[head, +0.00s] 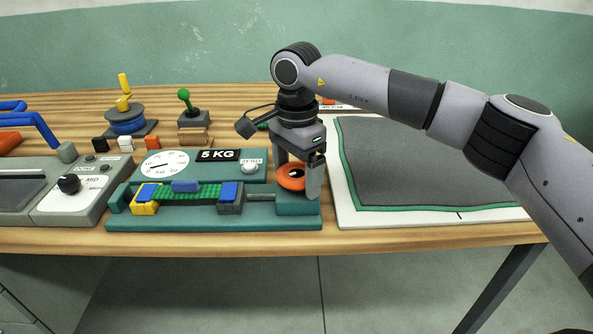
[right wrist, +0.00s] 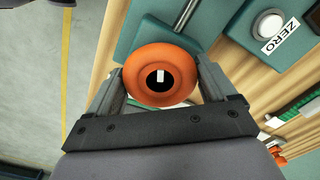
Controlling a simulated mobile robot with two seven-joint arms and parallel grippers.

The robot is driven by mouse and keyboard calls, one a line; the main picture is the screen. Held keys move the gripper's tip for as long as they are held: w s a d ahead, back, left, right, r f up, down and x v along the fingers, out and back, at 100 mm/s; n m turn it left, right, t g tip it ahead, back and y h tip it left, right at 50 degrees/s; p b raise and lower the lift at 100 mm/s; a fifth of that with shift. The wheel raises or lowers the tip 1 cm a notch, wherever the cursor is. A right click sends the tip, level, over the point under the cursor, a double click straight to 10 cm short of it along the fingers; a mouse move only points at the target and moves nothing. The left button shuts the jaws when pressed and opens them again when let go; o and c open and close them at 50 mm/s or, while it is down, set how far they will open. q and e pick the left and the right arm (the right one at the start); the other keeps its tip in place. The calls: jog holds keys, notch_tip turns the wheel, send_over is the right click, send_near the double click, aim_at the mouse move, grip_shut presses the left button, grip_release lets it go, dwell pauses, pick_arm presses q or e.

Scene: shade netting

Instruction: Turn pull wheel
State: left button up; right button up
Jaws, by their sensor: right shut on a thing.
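The orange pull wheel (head: 291,176) sits at the right end of the teal pull tester (head: 255,222). It has a black centre with a white mark. My right gripper (head: 297,178) comes down over it from above, its fingers on either side of the wheel and shut on it. In the right wrist view the wheel (right wrist: 160,75) lies between the two fingers, its white mark about upright. A green netting strip (head: 190,193) is held between a yellow-and-blue clamp (head: 146,198) and a grey-and-blue clamp (head: 230,198). My left gripper is not in view.
A round dial (head: 165,163), a 5 KG label (head: 217,155) and a ZERO button (head: 251,167) are behind the strip. A white board with grey netting (head: 400,160) lies right. A grey control box (head: 70,195) stands left, with small tools behind.

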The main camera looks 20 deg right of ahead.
aim_at(296, 171)
jog(key=m, duration=0.4)
jog(key=shift+m+p, duration=0.35)
jog(key=shift+m, duration=0.05)
jog(key=m, duration=0.5)
jog(key=shift+m, duration=0.3)
dwell(0.3)
jog(key=o, duration=0.9)
jog(key=shift+a, duration=0.1)
jog(key=shift+c, duration=0.2)
jog(key=shift+r, duration=3.6)
